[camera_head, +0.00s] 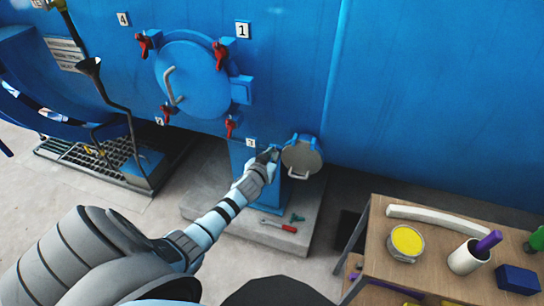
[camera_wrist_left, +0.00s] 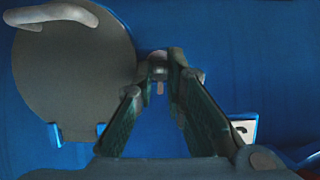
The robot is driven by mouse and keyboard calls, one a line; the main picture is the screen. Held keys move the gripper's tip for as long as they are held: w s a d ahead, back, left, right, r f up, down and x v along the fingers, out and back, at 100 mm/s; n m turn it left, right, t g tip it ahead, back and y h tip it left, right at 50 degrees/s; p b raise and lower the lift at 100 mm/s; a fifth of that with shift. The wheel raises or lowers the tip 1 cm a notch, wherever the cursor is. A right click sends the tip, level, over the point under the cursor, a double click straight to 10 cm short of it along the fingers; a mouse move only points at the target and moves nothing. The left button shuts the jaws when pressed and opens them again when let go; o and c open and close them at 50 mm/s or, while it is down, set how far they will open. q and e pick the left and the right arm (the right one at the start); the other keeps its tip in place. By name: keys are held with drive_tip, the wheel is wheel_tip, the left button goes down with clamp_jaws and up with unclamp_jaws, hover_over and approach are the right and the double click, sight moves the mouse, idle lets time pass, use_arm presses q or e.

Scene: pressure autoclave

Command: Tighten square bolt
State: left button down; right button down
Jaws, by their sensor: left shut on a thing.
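My left gripper (camera_head: 268,157) reaches the blue pedestal below the big round door, just left of a small open hatch with a grey round lid (camera_head: 301,156). In the left wrist view, its two dark fingers (camera_wrist_left: 163,68) converge on a small grey piece, which looks like the square bolt (camera_wrist_left: 158,70), and are shut on it. The fingertips hide most of the bolt, so its shape is hard to tell. The hatch lid fills the upper left of the wrist view (camera_wrist_left: 75,85). My right gripper is not in view.
The blue autoclave door (camera_head: 195,85) has several red clamps around it. A red-handled tool (camera_head: 278,225) lies on the concrete base (camera_head: 250,232) below. A wooden table (camera_head: 385,275) at right holds a yellow-filled jar (camera_head: 406,241), a white cup (camera_head: 466,259) and a blue box (camera_head: 517,279).

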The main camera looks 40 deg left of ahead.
use_arm(q)
drive_tip(key=c, duration=1.6)
unclamp_jaws()
drive_tip(key=shift+c, duration=0.2)
drive_tip(key=v, duration=0.8)
